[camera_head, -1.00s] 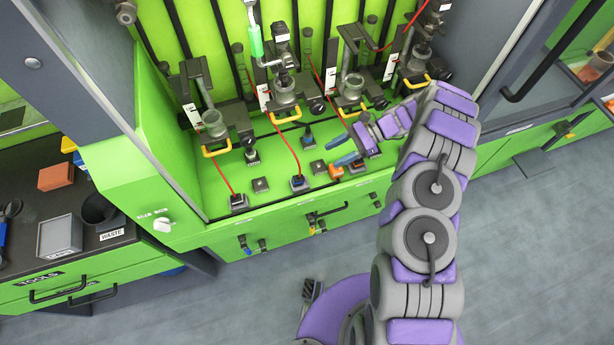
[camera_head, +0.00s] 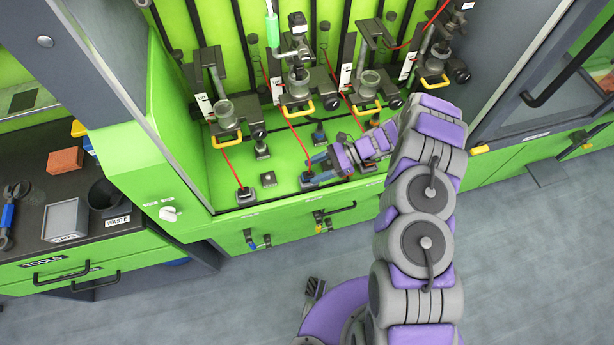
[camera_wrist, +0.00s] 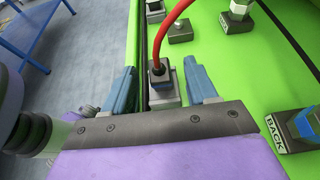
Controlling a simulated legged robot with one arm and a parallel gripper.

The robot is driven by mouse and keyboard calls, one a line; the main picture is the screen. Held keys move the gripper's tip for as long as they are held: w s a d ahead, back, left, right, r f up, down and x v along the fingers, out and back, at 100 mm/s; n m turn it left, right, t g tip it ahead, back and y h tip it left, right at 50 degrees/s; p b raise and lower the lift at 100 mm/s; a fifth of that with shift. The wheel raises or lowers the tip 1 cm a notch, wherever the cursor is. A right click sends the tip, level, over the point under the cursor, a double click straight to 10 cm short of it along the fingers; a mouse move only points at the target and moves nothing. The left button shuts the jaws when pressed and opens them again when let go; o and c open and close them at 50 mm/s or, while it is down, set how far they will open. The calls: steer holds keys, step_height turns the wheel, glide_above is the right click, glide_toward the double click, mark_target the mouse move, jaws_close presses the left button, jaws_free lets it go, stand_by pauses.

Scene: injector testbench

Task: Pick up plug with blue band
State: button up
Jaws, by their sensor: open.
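The plug with a blue band (camera_wrist: 159,77) is dark, with a red cable leaving its top. In the wrist view it stands upright in a grey socket block (camera_wrist: 170,98). My gripper (camera_wrist: 160,66) is open, with one blue finger on each side of the plug and visible gaps between. In the head view my gripper (camera_head: 315,168) is low over the green bench, right beside the plug (camera_head: 307,179). The wrist hides part of the area to its right.
Another red-cabled plug (camera_head: 243,192) stands to the left, with an empty-looking socket block (camera_head: 268,179) between. A blue-topped connector (camera_wrist: 303,123) stands by a BACK label. Test stands with yellow handles (camera_head: 296,105) line the back. The green bench surface (camera_wrist: 224,60) has free room between blocks.

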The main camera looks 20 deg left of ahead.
mark_target(309, 174)
steer(key=shift+b+x, duration=0.6)
steer(key=shift+x, duration=2.15)
steer(key=shift+d+f, duration=0.1)
steer(key=shift+f, duration=0.05)
jaws_close()
